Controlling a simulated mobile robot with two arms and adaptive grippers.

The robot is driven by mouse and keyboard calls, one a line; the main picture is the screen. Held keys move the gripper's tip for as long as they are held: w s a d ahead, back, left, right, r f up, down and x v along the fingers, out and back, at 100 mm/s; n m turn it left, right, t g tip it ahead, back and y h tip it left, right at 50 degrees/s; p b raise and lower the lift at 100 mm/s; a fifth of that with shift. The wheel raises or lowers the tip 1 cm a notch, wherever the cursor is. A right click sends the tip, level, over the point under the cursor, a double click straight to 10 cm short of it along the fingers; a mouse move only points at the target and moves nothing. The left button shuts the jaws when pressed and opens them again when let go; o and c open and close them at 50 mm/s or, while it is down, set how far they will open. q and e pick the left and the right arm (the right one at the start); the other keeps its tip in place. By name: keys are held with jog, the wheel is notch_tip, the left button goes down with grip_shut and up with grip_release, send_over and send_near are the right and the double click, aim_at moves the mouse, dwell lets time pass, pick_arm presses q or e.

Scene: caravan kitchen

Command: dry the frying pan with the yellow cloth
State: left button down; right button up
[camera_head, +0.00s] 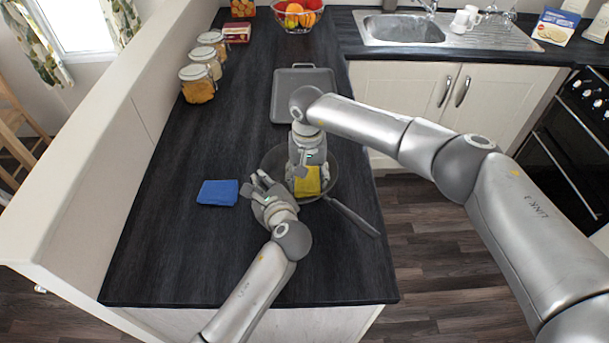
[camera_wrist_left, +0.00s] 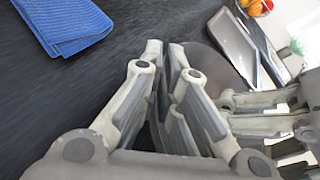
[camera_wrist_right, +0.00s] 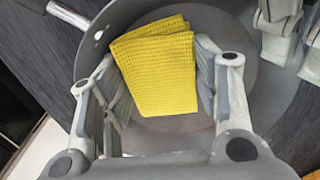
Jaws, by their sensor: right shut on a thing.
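The dark frying pan (camera_head: 280,160) lies on the worktop, its handle (camera_head: 352,216) pointing to the front right. The yellow cloth (camera_head: 308,182) is held between the fingers of my right gripper (camera_head: 308,180), low over the pan's inside. In the right wrist view the cloth (camera_wrist_right: 155,65) is flat-folded and overlaps the pan floor; whether it touches is unclear. My left gripper (camera_head: 260,180) is at the pan's left rim. In the left wrist view its fingertips (camera_wrist_left: 165,48) are close together with a narrow gap; whether the rim is between them is hidden.
A folded blue cloth (camera_head: 218,192) lies left of the pan. A grey tray (camera_head: 318,80) lies behind it. Several jars (camera_head: 198,85) stand along the left wall, with a fruit bowl (camera_head: 298,15) and sink (camera_head: 405,30) at the back. The front left worktop is clear.

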aim_at(313, 170)
pick_arm(q)
jog(key=shift+s+f, duration=0.1)
jog(key=shift+f, duration=0.15)
pick_arm(e)
jog(key=shift+w+d+f, duration=0.15)
jog(key=shift+d, duration=1.15)
pick_arm(q)
jog(key=shift+a, duration=0.2)
pick_arm(e)
jog(key=shift+w+d, duration=0.1)
jog(key=shift+d, duration=0.15)
jog(key=shift+w+a, duration=0.25)
jog(key=shift+w, duration=0.45)
jog(key=shift+w+a, duration=0.35)
jog(key=shift+a, duration=0.15)
jog(key=shift+a+r, duration=0.1)
jog(key=shift+r, duration=0.2)
pick_arm(q)
jog(key=shift+d, duration=0.2)
pick_arm(e)
jog(key=shift+a+r, duration=0.15)
jog(key=shift+r, duration=1.95)
jog(key=shift+a+r, duration=0.1)
jog(key=shift+r, duration=1.95)
